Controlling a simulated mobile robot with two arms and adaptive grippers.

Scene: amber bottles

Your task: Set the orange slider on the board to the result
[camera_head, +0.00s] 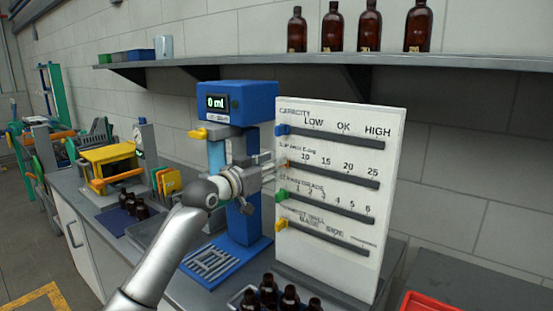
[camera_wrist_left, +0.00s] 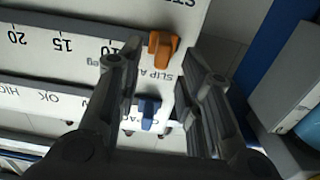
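The white board (camera_head: 344,180) stands upright with several slotted rows. The orange slider (camera_wrist_left: 163,48) sits at the 10 end of the second row, marked 10, 15, 20, 25; in the head view it is mostly hidden by my gripper. My left gripper (camera_head: 274,168) is at the board's left edge. In the left wrist view its two fingers (camera_wrist_left: 155,68) are spread, with the orange slider in line with the gap between them; contact cannot be told. The blue slider (camera_head: 282,130) is at the LOW end of the top row. My right gripper is out of view.
Green (camera_head: 281,195) and yellow (camera_head: 282,224) sliders sit at the left ends of the lower rows. A blue machine (camera_head: 249,102) reading 0 ml stands close left of the board. Amber bottles (camera_head: 289,296) stand in front. A shelf (camera_head: 310,62) runs above.

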